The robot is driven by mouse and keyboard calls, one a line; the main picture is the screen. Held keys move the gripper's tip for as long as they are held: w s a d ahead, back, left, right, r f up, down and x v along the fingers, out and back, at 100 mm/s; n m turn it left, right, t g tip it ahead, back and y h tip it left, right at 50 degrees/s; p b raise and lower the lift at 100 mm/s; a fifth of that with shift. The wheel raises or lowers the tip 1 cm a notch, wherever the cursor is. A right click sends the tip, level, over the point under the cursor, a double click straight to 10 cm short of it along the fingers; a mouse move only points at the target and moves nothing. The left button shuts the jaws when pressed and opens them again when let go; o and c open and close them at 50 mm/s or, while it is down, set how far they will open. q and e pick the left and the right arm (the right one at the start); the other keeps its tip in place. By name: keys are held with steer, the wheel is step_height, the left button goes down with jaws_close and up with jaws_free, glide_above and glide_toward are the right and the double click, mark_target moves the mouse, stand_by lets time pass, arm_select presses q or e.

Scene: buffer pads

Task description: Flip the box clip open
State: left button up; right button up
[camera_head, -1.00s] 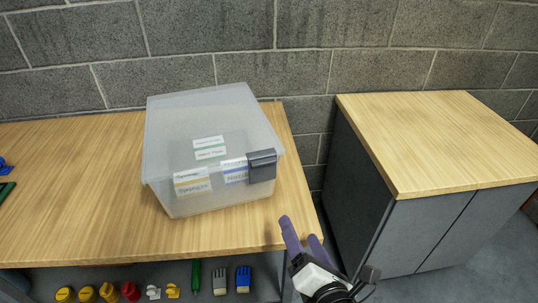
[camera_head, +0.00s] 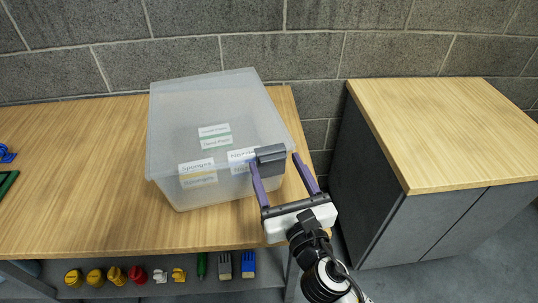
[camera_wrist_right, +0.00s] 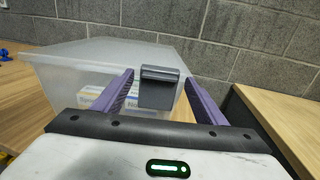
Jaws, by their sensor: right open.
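A clear plastic box (camera_head: 205,110) with a lid stands on the wooden table and carries several labels. A dark grey clip (camera_head: 270,160) sits on its front face near the right corner. The clip also shows in the right wrist view (camera_wrist_right: 159,88), lying flat against the box. My right gripper (camera_head: 273,160) is open, with one purple finger to each side of the clip. In the right wrist view the fingers (camera_wrist_right: 160,88) stand apart from the clip, with gaps on both sides. My left gripper is not in view.
A grey cabinet with a wooden top (camera_head: 440,130) stands to the right, across a gap. Several coloured items (camera_head: 115,275) lie on a shelf below. A block wall (camera_head: 320,45) is behind.

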mark_target(274, 161)
steer(key=shift+w+a, duration=0.1)
steer(key=shift+w, duration=0.55)
steer(key=shift+s, duration=0.1)
steer(key=shift+c, duration=0.8)
steer(key=c, duration=1.2)
arm_select(q)
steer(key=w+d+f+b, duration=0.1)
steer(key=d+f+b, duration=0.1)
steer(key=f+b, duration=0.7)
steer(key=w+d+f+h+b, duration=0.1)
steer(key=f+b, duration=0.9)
steer(key=b, duration=1)
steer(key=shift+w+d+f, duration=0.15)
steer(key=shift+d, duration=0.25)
arm_select(e)
steer(key=shift+o, duration=0.2)
steer(key=shift+s+d+f+t+y, duration=0.1)
steer(key=shift+s+f+t+y, duration=0.15)
steer(key=shift+s+f+t, duration=0.6)
steer(key=shift+s+d+f+t+y, duration=0.1)
steer(key=shift+f+t+y, duration=0.15)
steer(key=shift+t, duration=1.25)
steer(key=shift+s+d+f+t+y, duration=0.15)
steer(key=shift+s+f+t, duration=0.4)
steer(key=shift+t, duration=0.6)
steer(key=o, duration=1.3)
steer(key=shift+a, duration=0.1)
